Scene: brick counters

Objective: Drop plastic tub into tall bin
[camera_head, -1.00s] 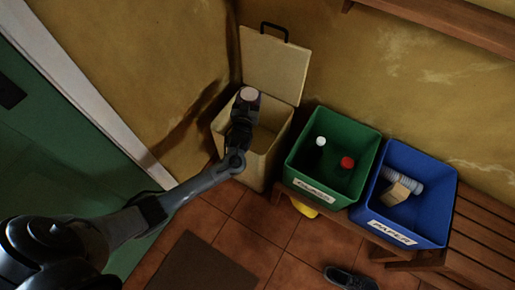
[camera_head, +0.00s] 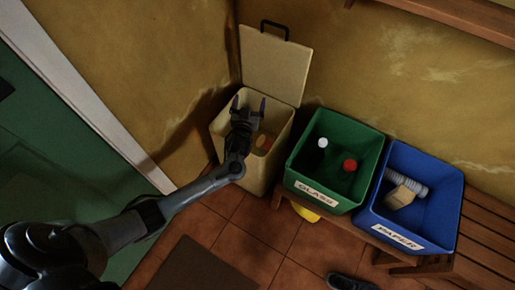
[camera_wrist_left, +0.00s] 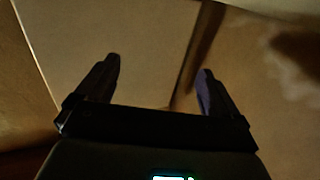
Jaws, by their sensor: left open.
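The tall bin (camera_head: 258,178) is cream-coloured and stands in the corner with its lid (camera_head: 275,65) raised against the wall. My left gripper (camera_head: 249,101) is over the bin's mouth with its two fingers spread and nothing between them. The left wrist view also shows the fingers apart and empty (camera_wrist_left: 160,85). A small round tan and reddish thing (camera_head: 264,142), which looks like the plastic tub, lies inside the bin, below and to the right of the gripper. My right gripper is not in view.
A green bin labelled GLASS (camera_head: 318,196) and a blue bin labelled PAPER (camera_head: 400,238) stand on a slatted wooden bench (camera_head: 484,225) to the right. A dark shoe (camera_head: 350,282) and a brown mat (camera_head: 205,265) are on the tiled floor.

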